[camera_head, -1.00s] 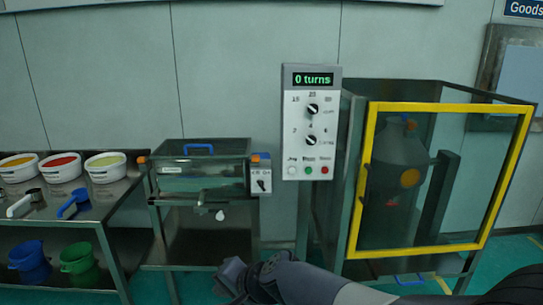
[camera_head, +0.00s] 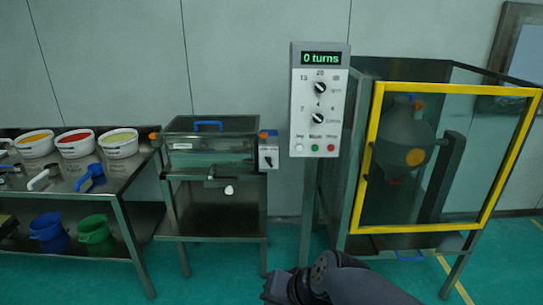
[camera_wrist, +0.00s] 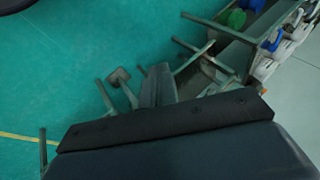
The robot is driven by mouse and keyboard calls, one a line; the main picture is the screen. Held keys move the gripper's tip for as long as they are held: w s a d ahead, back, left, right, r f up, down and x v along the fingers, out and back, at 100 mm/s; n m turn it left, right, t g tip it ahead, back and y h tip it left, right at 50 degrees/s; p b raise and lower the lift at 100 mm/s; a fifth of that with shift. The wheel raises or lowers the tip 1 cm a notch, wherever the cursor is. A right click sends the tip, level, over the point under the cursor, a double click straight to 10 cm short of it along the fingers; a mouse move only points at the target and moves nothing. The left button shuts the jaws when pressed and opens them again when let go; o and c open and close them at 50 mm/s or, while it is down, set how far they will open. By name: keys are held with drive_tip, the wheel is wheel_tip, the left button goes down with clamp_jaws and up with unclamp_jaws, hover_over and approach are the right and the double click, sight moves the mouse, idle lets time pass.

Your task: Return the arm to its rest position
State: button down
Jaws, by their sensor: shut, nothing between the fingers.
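My arm (camera_head: 335,280) reaches in from the bottom right of the head view, bent low in front of the control panel. Its dark end lies at the bottom edge, below and apart from the sieve machine and panel. In the wrist view my gripper (camera_wrist: 160,125) shows as a broad dark shape across the lower part, tilted over the floor. It is shut with nothing in it. The fingertips are hard to make out.
A control panel (camera_head: 320,98) reads "0 turns". The sieve machine (camera_head: 210,150) stands left of it, and a yellow-framed enclosure (camera_head: 372,150) right. A table (camera_head: 118,185) with several tubs and scoops is at left. Green floor (camera_head: 215,283) is open in front.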

drive_tip(key=shift+s+d+f, duration=0.1)
drive_tip(key=shift+s+d, duration=0.15)
drive_tip(key=shift+d, duration=0.05)
